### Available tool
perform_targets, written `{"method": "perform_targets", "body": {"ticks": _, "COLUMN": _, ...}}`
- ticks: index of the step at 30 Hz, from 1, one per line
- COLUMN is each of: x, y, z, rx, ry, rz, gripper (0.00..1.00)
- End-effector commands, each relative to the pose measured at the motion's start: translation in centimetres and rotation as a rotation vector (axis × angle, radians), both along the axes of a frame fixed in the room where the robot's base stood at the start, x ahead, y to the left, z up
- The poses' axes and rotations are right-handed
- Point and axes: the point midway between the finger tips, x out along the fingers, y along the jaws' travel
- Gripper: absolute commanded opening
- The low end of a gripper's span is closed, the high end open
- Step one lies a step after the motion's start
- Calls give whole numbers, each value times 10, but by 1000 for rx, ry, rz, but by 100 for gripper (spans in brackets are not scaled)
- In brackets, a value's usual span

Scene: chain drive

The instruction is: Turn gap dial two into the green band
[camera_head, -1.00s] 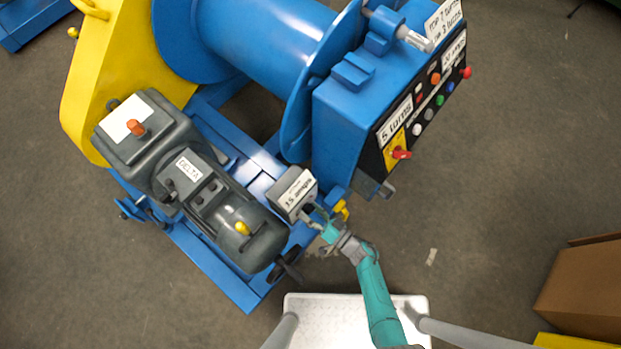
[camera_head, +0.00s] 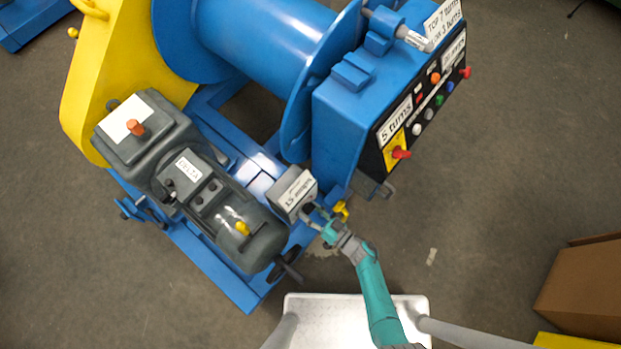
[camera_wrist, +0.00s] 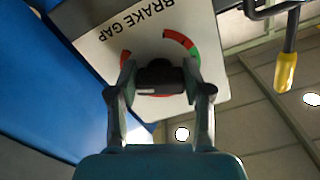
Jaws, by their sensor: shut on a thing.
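The dial plate (camera_wrist: 138,36) is pale and reads "BRAKE GAP" in the wrist view; no dial number is legible. Its round black knob (camera_wrist: 160,74) sits between my gripper's fingers (camera_wrist: 160,84), which are shut on it from both sides. More red shows by the left finger and below the knob; the fingers hide the rest of the scale. In the head view my gripper (camera_head: 322,222) is beside the small grey box.
A yellow-handled lever (camera_wrist: 286,70) hangs at the upper right in the wrist view. The grey motor (camera_head: 245,235) and blue control cabinet (camera_head: 345,125) flank the arm. Open floor lies to the right.

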Motion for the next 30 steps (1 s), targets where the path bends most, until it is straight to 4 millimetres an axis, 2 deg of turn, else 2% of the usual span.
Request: {"method": "perform_targets", "body": {"ticks": 30, "x": 5, "y": -3, "z": 1, "rx": -595, "ry": -764, "rz": -1, "gripper": 14}}
